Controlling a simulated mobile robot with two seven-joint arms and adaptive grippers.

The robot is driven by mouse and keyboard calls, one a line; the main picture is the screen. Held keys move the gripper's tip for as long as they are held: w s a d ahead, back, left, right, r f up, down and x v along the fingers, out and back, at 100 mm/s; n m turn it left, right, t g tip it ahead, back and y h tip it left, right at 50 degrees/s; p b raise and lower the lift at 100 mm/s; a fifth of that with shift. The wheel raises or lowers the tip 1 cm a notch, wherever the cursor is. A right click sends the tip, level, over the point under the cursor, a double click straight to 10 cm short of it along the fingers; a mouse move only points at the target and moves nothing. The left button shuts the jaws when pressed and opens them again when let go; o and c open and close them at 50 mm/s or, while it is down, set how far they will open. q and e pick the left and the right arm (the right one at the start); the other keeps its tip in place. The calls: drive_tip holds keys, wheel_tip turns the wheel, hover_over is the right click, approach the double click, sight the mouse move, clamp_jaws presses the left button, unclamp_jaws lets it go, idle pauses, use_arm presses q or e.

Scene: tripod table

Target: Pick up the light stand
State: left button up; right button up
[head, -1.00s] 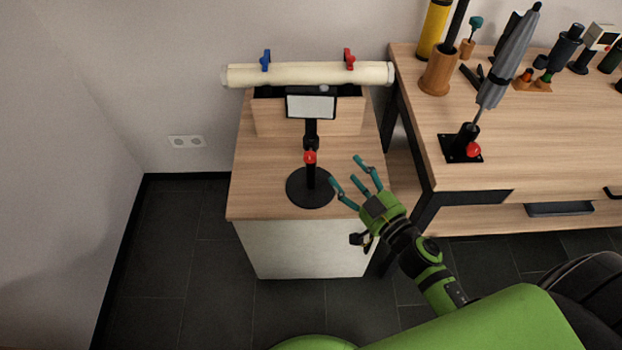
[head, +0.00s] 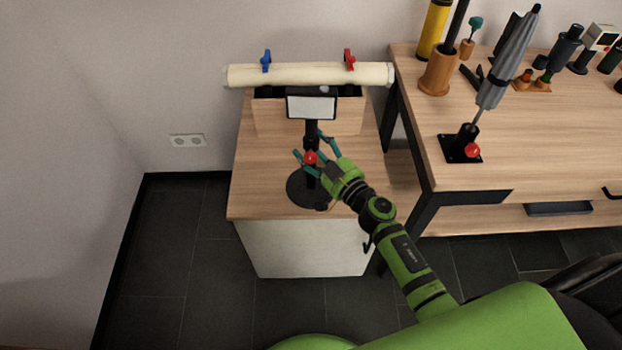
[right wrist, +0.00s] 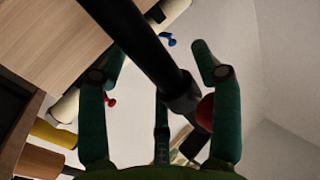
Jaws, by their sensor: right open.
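The light stand stands upright on the small wooden cabinet. It has a round black base (head: 303,190), a black pole with a red knob (head: 310,157), and a rectangular light panel (head: 311,105) on top. My right gripper (head: 308,146) is open at the pole, around the height of the red knob, with its fingers reaching either side. In the right wrist view the dark pole (right wrist: 150,55) runs between the open teal fingers (right wrist: 158,75), and the red knob (right wrist: 205,112) is beside the right finger. Whether the fingers touch the pole is unclear. My left gripper is not in view.
A cream roll (head: 310,75) with blue and red clamps lies across a wooden box (head: 350,115) behind the stand. A larger workbench (head: 550,150) to the right holds a grey umbrella-like item (head: 508,65) and several tools. The cabinet top left of the stand (head: 262,160) is clear.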

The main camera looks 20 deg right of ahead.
drive_tip(key=shift+w+a, duration=0.1)
drive_tip(key=shift+w, duration=0.15)
clamp_jaws()
drive_tip(key=shift+r, duration=0.1)
